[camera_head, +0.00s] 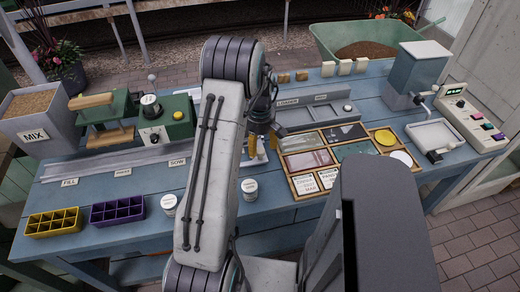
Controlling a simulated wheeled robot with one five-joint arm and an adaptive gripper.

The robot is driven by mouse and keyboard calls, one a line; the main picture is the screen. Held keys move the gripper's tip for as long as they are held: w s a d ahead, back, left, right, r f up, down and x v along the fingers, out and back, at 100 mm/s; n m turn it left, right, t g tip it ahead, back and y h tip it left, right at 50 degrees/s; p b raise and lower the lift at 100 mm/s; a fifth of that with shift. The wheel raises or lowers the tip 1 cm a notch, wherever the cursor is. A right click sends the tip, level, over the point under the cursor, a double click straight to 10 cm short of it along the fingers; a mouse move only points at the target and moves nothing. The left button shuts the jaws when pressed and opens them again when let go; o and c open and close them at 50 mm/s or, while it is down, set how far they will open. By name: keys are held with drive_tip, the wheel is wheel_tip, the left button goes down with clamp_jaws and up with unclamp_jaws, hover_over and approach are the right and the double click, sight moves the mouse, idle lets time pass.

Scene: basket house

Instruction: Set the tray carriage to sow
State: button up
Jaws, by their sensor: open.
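The grey rail (110,162) runs along the left half of the blue bench, with the labels FILL (70,182), a middle one (122,173) and SOW (177,162) along its front edge. I cannot clearly make out the tray carriage on the rail; my arm hides the bench just right of SOW. My gripper (262,138) is beyond my arm, right of the SOW label, with its fingers pointing down. It is open, with nothing visible between the fingers. Whether it touches anything below cannot be told.
Behind the rail stand a MIX bin (36,122), a green press (103,115) and a green machine (166,120). In front are yellow (53,222) and purple (117,210) cell trays and white jars (169,203). A compartmented wooden tray (327,141) and a dispenser (416,72) stand right.

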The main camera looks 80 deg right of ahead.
drive_tip(key=shift+f, duration=1.45)
drive_tip(key=shift+c, duration=0.4)
clamp_jaws()
